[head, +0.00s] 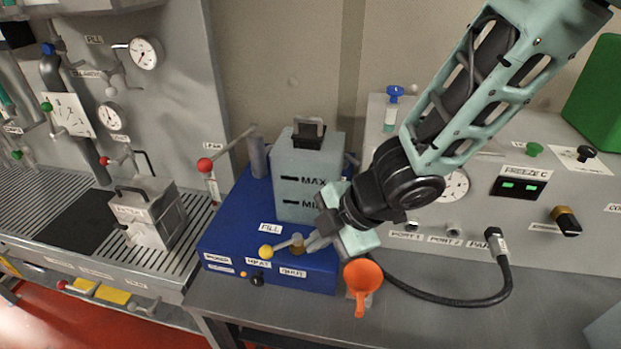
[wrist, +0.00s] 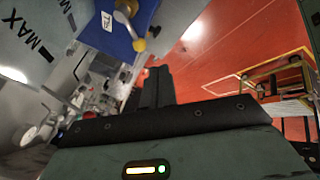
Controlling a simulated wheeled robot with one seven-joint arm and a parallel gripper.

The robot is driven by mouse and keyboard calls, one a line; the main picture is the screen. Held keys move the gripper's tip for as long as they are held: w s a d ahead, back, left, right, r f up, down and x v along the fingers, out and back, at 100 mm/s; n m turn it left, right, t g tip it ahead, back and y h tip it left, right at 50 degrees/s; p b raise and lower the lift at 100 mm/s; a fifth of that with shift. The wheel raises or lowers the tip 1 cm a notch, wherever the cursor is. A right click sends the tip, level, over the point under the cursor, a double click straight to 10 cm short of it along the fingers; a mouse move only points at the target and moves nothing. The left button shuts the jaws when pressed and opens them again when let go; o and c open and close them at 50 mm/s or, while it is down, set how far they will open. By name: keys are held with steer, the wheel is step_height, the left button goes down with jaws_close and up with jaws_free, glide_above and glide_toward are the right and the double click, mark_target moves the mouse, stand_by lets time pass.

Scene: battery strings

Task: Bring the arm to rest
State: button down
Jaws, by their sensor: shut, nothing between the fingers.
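My arm reaches in from the upper right in the head view. My gripper (head: 312,243) is shut and empty. It is low in front of the translucent tank (head: 308,165) marked MAX, close beside the brass fitting and the yellow-knobbed lever (head: 266,252) on the blue base (head: 225,232). I cannot tell whether the fingers touch the lever or fitting. In the wrist view, the dark fingers (wrist: 153,88) lie together, with the blue base (wrist: 118,22) beyond them at the top. My wrist partly hides the tank's lower right side.
An orange funnel (head: 362,277) is just below my gripper. A black hose (head: 450,301) loops over the bench from the grey panel (head: 590,215) at right. A metal case (head: 148,212) and a red-knobbed lever (head: 206,165) are at left. The bench front is clear.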

steer(key=s+d+m+t+h+b, duration=0.25)
steer(key=d+m+h+b, duration=0.2)
steer(key=d+m, duration=0.45)
steer(key=s+d+m+g+b, duration=0.2)
steer(key=s+m, duration=0.1)
steer(key=s, duration=0.3)
steer(key=s+d+m+g+h+b, duration=0.1)
steer(key=s+d+m+g, duration=0.1)
steer(key=s+m, duration=0.2)
steer(key=s, duration=0.2)
steer(key=shift+s+d+r+b, duration=0.25)
steer(key=shift+s+r+b, duration=0.05)
steer(key=shift+r+b, duration=0.1)
steer(key=shift+h, duration=0.25)
